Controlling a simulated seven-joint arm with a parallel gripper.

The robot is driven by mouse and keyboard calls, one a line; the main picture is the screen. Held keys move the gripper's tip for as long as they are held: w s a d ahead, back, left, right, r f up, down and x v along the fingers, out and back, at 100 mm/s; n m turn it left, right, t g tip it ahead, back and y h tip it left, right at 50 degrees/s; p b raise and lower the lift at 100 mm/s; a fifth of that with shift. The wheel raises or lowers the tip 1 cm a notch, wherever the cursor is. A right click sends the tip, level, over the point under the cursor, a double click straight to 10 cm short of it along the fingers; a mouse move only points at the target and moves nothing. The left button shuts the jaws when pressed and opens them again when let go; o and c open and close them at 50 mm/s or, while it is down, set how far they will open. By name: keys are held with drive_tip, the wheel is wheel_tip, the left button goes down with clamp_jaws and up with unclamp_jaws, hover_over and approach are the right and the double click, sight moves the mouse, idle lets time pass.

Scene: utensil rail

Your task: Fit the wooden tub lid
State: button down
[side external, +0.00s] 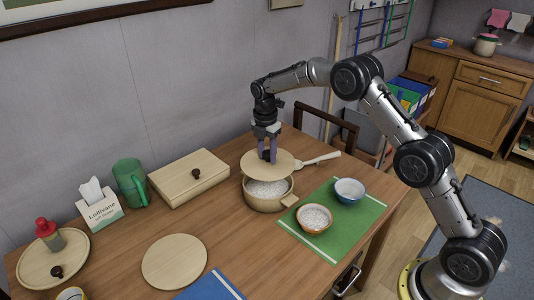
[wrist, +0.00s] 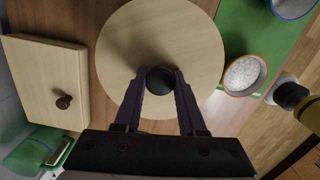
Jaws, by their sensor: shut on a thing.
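The tub lid (side external: 255,166) is a pale round wooden disc with a dark knob (wrist: 160,80). My gripper (side external: 267,156) is shut on that knob, one finger on each side, in the wrist view. The wooden tub (side external: 267,204) stands on the table, filled with white grains that look like rice (side external: 268,188). In the side view the lid is held above the tub, over its back part, and the front of the opening shows uncovered. In the wrist view the lid (wrist: 160,35) hides the tub. The exact gap between lid and rim cannot be told.
A wooden paddle (side external: 320,160) lies behind the tub, partly hidden. A green mat (side external: 330,238) with an orange bowl (side external: 314,218) and a blue bowl (side external: 349,190) is at right. A rectangular wooden box (side external: 190,185) is at left; a round board (side external: 174,262) lies in front.

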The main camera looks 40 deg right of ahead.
sight(267, 162)
drive_tip(key=shift+f, duration=2.75)
drive_tip(key=shift+f, duration=1)
drive_tip(key=shift+c, duration=2)
unclamp_jaws()
drive_tip(key=shift+f, duration=0.1)
drive_tip(key=r, duration=0.9)
drive_tip(key=a+r, duration=0.1)
drive_tip(key=r, duration=0.4)
